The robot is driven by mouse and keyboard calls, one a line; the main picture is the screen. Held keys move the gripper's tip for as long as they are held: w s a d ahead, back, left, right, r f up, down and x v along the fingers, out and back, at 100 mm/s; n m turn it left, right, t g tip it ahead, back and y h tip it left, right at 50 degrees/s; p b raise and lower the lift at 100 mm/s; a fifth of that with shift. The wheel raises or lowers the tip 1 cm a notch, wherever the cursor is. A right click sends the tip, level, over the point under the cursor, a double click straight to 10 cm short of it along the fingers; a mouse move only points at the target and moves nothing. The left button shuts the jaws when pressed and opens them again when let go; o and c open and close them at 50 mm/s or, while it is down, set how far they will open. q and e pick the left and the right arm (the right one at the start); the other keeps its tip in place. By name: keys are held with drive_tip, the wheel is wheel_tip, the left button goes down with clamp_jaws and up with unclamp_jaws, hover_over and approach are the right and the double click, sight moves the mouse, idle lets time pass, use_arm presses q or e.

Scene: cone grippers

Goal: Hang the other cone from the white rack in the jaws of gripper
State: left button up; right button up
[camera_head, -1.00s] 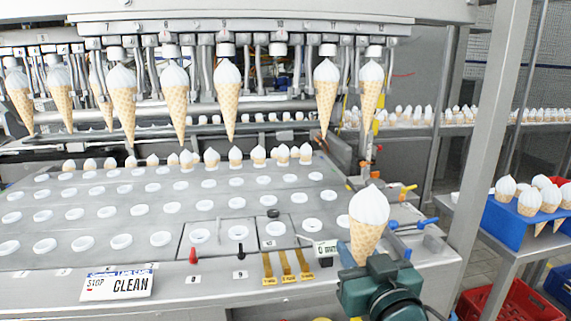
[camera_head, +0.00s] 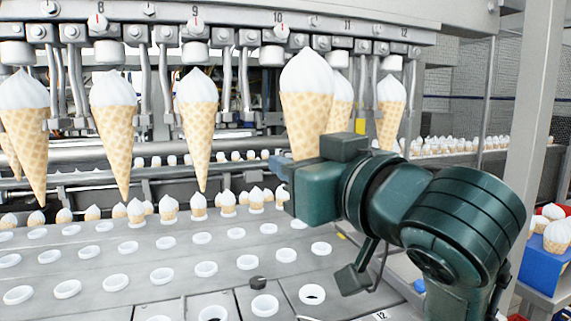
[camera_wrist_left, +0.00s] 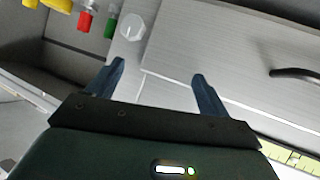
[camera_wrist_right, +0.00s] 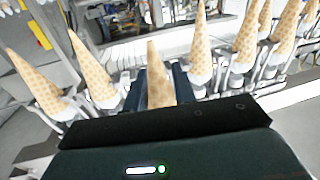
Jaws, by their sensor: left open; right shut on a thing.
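My right gripper (camera_head: 296,158) is shut on a cone (camera_head: 306,98) with a white swirled top, held upright in front of the machine's overhead grippers. The held cone also shows between the fingers in the right wrist view (camera_wrist_right: 158,82). Its lower end is hidden in the head view. It overlaps a hanging cone (camera_head: 343,100) behind it, near label 11. Other cones hang under label 8 (camera_head: 114,120), label 9 (camera_head: 198,125) and label 12 (camera_head: 391,110). No cone hangs plainly below label 10 (camera_head: 278,18). My left gripper (camera_wrist_left: 158,76) is open and empty, outside the head view.
A plate (camera_head: 215,290) with rows of round holes lies below the hanging cones. Small cones line its back edge. A blue holder (camera_head: 545,268) with cones stands at the right. A panel with coloured knobs (camera_wrist_left: 87,20) and a handle (camera_wrist_left: 295,74) shows in the left wrist view.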

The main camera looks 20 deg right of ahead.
drive_tip(key=shift+s+d+r, duration=0.1)
drive_tip(key=shift+s, duration=0.1)
drive_tip(key=shift+p, duration=0.3)
drive_tip(key=d+x, duration=0.1)
drive_tip(key=x, duration=0.5)
drive_tip(key=shift+w, duration=0.35)
drive_tip(key=shift+p, duration=0.4)
drive_tip(key=shift+w, duration=0.15)
drive_tip(key=shift+d+p+x, duration=0.15)
drive_tip(key=shift+p+x, duration=0.1)
drive_tip(key=shift+x, duration=0.55)
drive_tip(key=shift+d+p+x, duration=0.2)
drive_tip(key=shift+x, duration=0.6)
drive_tip(key=shift+w, duration=0.2)
